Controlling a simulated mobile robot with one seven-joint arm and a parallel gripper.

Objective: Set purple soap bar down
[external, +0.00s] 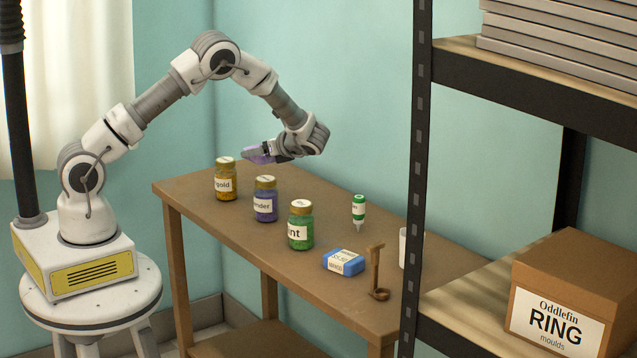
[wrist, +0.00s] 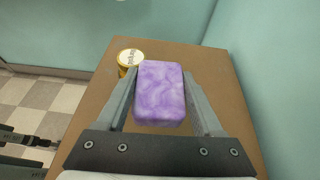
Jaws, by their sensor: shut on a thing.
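The purple soap bar (external: 259,153) is a marbled block held in my gripper (external: 277,152), above the far left end of the wooden table (external: 190,186). In the wrist view the soap (wrist: 160,92) sits between the two grey fingers of my gripper (wrist: 160,100), which are shut on its sides. Bare table top (wrist: 95,105) shows beneath and around it. The gold-lidded jar (wrist: 129,60) stands on the table to the left of the soap in that view. I cannot tell the exact height of the soap above the table.
Yellow (external: 226,181), purple (external: 265,201) and green (external: 300,226) jars stand in a row along the table's near side. A dark shelf post (external: 420,150) rises in front.

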